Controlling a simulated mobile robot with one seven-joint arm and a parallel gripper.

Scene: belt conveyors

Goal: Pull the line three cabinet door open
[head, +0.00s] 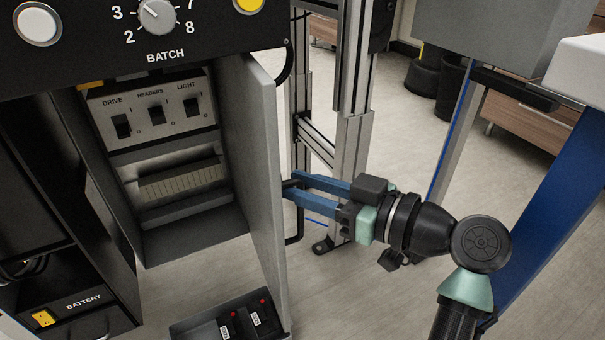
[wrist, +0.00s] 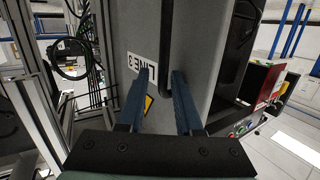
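The line three cabinet door (head: 258,170) stands swung open, seen nearly edge-on in the head view. Its outer face (wrist: 200,60) carries a "LINE 3" label (wrist: 143,68) in the wrist view. A dark bar handle (wrist: 166,45) is on that face; it also shows in the head view (head: 300,222). My gripper (head: 290,187) is at the handle on the door's outer side. Its blue fingers (wrist: 160,76) are apart, with the handle's end between them and nearer the right finger. I see a gap on the left, so no firm grip shows.
Inside the cabinet are a switch panel (head: 153,110) and a breaker row (head: 180,180). A control panel (head: 130,35) juts out above. Metal frame posts (head: 350,150) stand close behind my gripper. A dark box with red lights (head: 235,318) is below the door. Open floor (head: 350,290) lies at the front.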

